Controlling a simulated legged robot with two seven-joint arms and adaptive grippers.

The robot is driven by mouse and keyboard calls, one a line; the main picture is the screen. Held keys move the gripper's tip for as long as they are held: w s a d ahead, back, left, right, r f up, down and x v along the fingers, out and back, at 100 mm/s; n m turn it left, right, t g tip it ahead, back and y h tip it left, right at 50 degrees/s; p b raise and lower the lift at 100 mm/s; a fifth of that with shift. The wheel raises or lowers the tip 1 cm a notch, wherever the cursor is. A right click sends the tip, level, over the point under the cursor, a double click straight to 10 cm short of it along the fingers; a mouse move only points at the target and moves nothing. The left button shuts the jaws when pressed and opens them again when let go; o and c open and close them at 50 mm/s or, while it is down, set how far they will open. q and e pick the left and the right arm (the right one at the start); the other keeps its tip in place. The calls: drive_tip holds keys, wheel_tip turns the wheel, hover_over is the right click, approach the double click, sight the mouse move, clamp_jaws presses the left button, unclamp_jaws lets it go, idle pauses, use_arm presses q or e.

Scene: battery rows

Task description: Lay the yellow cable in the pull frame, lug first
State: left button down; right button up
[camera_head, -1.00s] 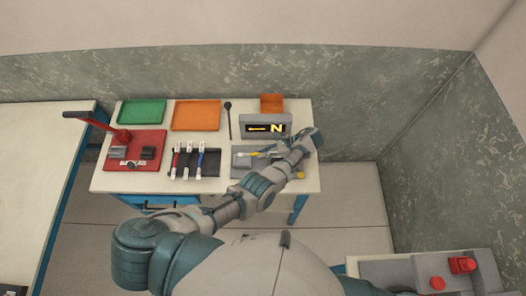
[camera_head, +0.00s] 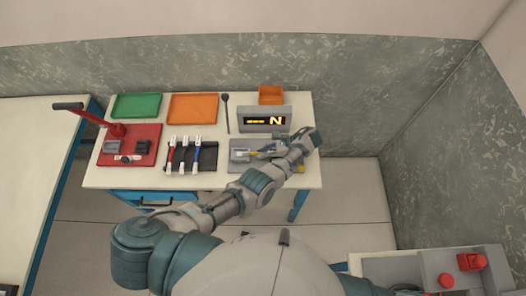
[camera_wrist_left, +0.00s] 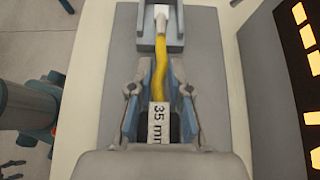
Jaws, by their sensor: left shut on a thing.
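The yellow cable (camera_wrist_left: 160,72) runs straight away from my left gripper (camera_wrist_left: 160,105) in the left wrist view. Its white label reading "35 m…" lies between the fingers, which are shut on the cable. The far end, with a pale lug (camera_wrist_left: 161,14), sits in the slot of a grey-blue block of the pull frame (camera_wrist_left: 206,60); how deep it sits is unclear. In the head view the grey pull frame (camera_head: 238,145) lies on the bench, with my left gripper (camera_head: 262,153) low over it.
A display (camera_head: 264,119) showing dashes and "N" stands behind the frame. To the left are a black rack with several cables (camera_head: 208,166) and a red hand-lever press (camera_head: 140,135). Green (camera_head: 137,106) and orange (camera_head: 194,108) trays lie at the back.

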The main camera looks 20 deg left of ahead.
use_arm(q)
drive_tip(key=c, duration=1)
unclamp_jaws()
drive_tip(key=shift+d, duration=0.1)
use_arm(e)
drive_tip(key=shift+d, duration=0.6)
use_arm(q)
drive_tip(key=shift+a, duration=0.25)
use_arm(e)
drive_tip(key=shift+a, duration=0.1)
